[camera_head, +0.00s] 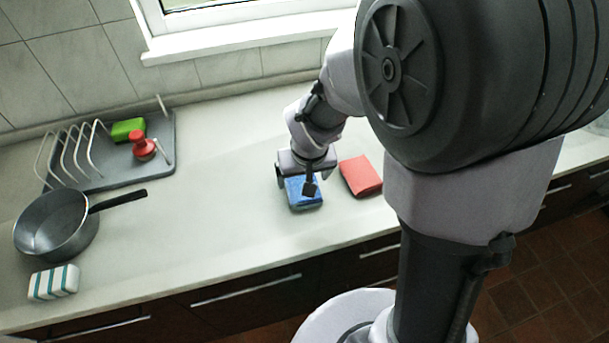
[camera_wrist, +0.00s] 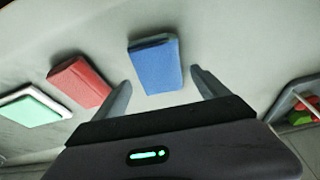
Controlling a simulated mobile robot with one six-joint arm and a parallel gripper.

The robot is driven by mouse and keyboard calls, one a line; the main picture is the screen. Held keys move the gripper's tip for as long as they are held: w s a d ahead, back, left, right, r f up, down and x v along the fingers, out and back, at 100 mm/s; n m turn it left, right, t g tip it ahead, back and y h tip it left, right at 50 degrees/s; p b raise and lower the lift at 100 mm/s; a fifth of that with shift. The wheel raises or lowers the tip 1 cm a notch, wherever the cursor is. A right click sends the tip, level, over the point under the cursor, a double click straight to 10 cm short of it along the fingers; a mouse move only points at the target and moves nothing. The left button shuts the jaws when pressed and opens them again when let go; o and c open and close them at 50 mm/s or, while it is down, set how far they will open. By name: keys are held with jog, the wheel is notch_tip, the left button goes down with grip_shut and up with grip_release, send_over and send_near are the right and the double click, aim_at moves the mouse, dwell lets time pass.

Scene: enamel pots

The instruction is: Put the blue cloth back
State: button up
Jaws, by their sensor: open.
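The blue cloth (camera_head: 297,194) is a folded block lying flat on the pale worktop, near its front edge. In the wrist view the blue cloth (camera_wrist: 155,67) lies ahead of and partly between the two fingers, with a gap on each side. My gripper (camera_wrist: 161,78) is open and empty. In the head view my gripper (camera_head: 304,186) is over the blue cloth and hides part of it. Whether it touches the cloth cannot be told.
A red cloth (camera_head: 360,175) lies just right of the blue one. A white and green block (camera_wrist: 30,108) lies beyond it in the wrist view. At left are a dish rack (camera_head: 110,178), a pan (camera_head: 55,228) and a striped cloth (camera_head: 54,283). The worktop between is clear.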

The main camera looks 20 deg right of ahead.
jog(key=s+r+m+p, duration=0.1)
jog(key=s+r+p, duration=0.15)
jog(key=r, duration=0.65)
jog(key=s+r+p, duration=0.2)
jog(key=s+r, duration=0.2)
jog(key=r, duration=0.4)
jog(key=s+a+r+m+t+y+b, duration=0.1)
jog(key=s, duration=0.4)
jog(key=s+a+r+m+t+y+b, duration=0.1)
jog(key=s+a+r, duration=0.1)
jog(key=s, duration=0.4)
jog(key=shift+s+a+r+m, duration=0.15)
jog(key=shift+r+m, duration=0.1)
jog(key=shift+m, duration=0.15)
